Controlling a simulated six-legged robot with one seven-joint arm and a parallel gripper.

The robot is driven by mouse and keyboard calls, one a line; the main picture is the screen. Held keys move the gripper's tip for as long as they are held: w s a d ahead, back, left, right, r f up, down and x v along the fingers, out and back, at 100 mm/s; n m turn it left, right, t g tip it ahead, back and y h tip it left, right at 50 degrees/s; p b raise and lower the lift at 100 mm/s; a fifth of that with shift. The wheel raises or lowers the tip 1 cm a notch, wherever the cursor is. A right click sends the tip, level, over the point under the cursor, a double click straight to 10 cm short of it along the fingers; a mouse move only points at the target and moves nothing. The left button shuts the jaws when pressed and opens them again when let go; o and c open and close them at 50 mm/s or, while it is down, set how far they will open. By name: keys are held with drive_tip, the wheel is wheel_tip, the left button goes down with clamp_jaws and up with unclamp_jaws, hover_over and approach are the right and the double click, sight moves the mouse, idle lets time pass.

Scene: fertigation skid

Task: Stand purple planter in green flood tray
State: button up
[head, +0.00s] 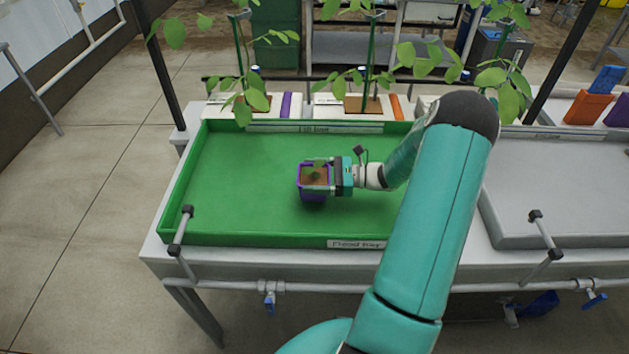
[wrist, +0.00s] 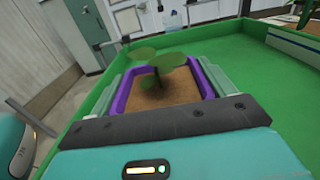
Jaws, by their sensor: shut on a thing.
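The purple planter (head: 313,192) is a small square pot with brown soil and a small green seedling. It is upright, over the middle of the green flood tray (head: 240,180). My gripper (head: 318,178) comes from the right and is shut on the planter, with a finger along each side. In the wrist view the planter's purple rim (wrist: 122,98) shows between the fingers, and green leaves rise from the soil. The tray's green floor and wall also show there (wrist: 285,80). I cannot tell whether the planter's base touches the tray floor.
White slabs with tall leafy plants (head: 365,103) line the back of the bench. A grey tray (head: 560,185) lies to the right, with orange and blue pots (head: 588,106) behind it. Grey posts (head: 181,230) stand at the bench front. The green tray is otherwise clear.

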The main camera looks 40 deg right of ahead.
drive_tip(key=shift+f, duration=1.1)
drive_tip(key=shift+f, duration=0.15)
drive_tip(key=o, duration=1)
drive_tip(key=shift+o, duration=0.2)
drive_tip(key=shift+s, duration=0.1)
drive_tip(key=shift+d, duration=0.15)
